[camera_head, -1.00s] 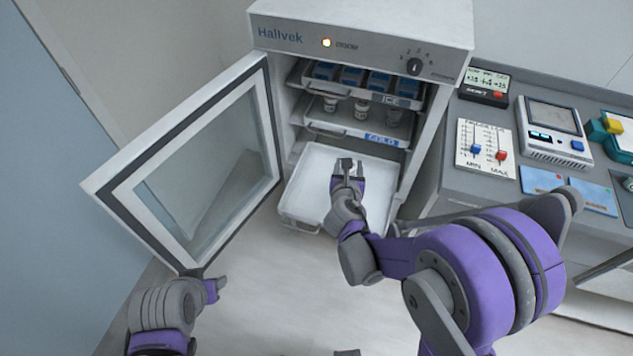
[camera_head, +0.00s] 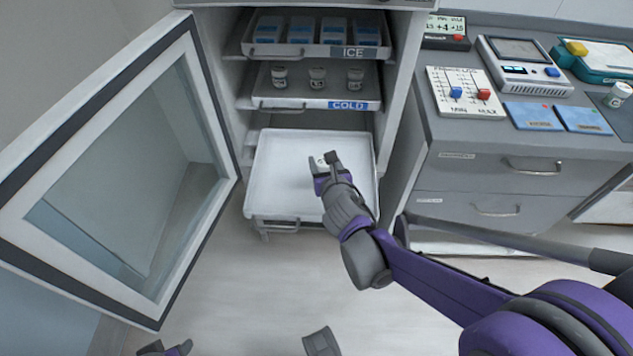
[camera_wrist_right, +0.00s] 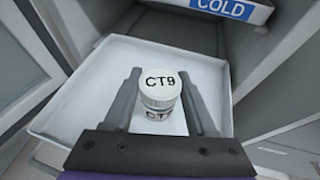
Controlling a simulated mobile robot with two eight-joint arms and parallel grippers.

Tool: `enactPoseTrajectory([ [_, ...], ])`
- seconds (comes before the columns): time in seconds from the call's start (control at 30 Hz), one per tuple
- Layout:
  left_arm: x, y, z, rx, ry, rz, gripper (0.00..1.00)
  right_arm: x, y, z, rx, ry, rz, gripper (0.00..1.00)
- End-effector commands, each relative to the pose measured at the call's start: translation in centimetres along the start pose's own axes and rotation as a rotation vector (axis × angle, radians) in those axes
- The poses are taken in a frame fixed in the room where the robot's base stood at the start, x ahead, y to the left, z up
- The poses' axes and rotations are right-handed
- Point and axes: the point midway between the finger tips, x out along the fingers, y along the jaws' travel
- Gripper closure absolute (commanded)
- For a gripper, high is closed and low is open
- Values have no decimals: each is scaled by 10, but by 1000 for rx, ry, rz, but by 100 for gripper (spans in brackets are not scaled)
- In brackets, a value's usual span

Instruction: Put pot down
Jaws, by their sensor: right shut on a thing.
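The pot (camera_wrist_right: 160,88) is a small white jar with CT9 on its lid, upright between the two fingers of my right gripper (camera_wrist_right: 157,100) in the right wrist view. In the head view my right gripper (camera_head: 325,161) is over the bottom tray (camera_head: 275,160), and the pot mostly hides in its jaws. The gripper is shut on the pot. The tray is white, pulled out and otherwise empty; I cannot tell whether the pot touches its floor. My left gripper (camera_head: 178,349) shows only partly at the bottom edge, and its jaws are unclear.
The fridge door (camera_head: 125,180) stands open at left. Above the tray, the COLD shelf (camera_head: 290,104) holds three pots and the ICE shelf (camera_head: 262,50) several blue packs. At right, a grey counter (camera_head: 440,130) carries devices, cards and another pot (camera_head: 618,95).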

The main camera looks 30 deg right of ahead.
Motion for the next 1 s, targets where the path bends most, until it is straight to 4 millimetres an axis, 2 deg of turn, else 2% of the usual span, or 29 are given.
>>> enactPoseTrajectory([
  [0.03, 8, 0, 3, 0, -3, 0, 50, 6, 0, -14, 0, 1, 0, 99],
  [0.13, 16, 0, 5, 0, -6, 0, 50, 13, 0, -30, -2, 1, 0, 99],
  [0.37, 24, 0, 8, 0, -9, 0, 50, 20, 1, -47, -1, 1, 0, 99],
  [0.6, 40, 0, 13, 0, -14, 0, 50, 32, 1, -77, -1, 1, 0, 99],
  [0.97, 42, 0, 13, 0, -15, 0, 50, 33, 1, -80, -1, 1, 0, 99],
  [1.0, 42, 0, 14, 0, -15, 0, 50, 33, 0, -80, -1, 1, 0, 42],
])
